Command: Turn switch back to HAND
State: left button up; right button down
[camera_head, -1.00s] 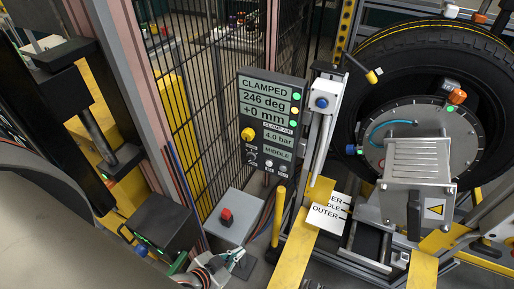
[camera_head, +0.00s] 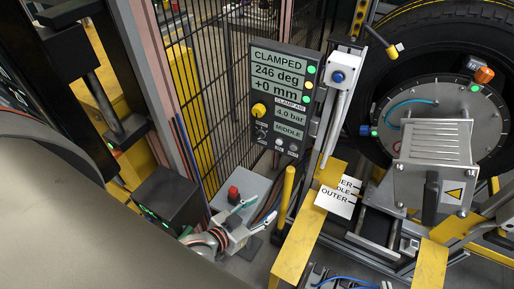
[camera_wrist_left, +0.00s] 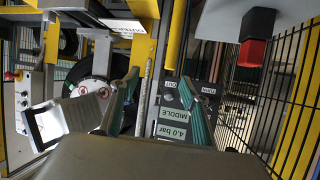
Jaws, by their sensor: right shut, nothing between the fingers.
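The control panel (camera_head: 281,98) stands upright in the middle of the head view and reads CLAMPED, 246 deg, +0 mm, 4.0 bar, MIDDLE. A yellow knob (camera_head: 259,110) is on its left side. Below it is a small dark selector (camera_head: 262,138); its lettering is too small to read. My left gripper (camera_head: 252,214) is open and empty, below the panel and apart from it. In the left wrist view its fingers (camera_wrist_left: 158,105) are spread, with the panel's MIDDLE display (camera_wrist_left: 178,117) beyond.
A grey box with a red button (camera_head: 233,192) is beside my left gripper. A yellow post (camera_head: 286,195) stands right of it. A mesh fence (camera_head: 205,90) is behind. The tyre (camera_head: 430,50) and grey clamp unit (camera_head: 437,160) are at the right.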

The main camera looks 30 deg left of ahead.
pick_arm(q)
jog(key=w+r+n+t+b, duration=0.4)
jog(key=w+r+t+b, duration=0.35)
jog(key=w+b, duration=0.3)
jog(key=n+y+b, duration=0.9)
jog(key=n+b, duration=0.3)
jog(key=b, duration=0.2)
send_near(258, 140)
jog(key=w, duration=0.1)
jog(key=x, duration=0.2)
jog(key=p+x, duration=0.1)
jog(key=x, duration=0.1)
jog(key=p+x, duration=0.1)
jog(key=x, duration=0.1)
jog(key=shift+w+a+r, duration=0.1)
jog(key=shift+a+r, duration=0.15)
jog(key=shift+r, duration=0.15)
jog(key=shift+w+a, duration=0.15)
jog(key=shift+w, duration=0.2)
jog(key=shift+w+f, duration=0.15)
jog(key=shift+w, duration=0.15)
pick_arm(e)
jog(key=a+f+y, duration=0.1)
jog(key=a+f, duration=0.4)
jog(key=f, duration=0.7)
jog(key=shift+a+f+y, duration=0.2)
jog(key=shift+f+y, duration=0.05)
jog(key=shift+y, duration=0.05)
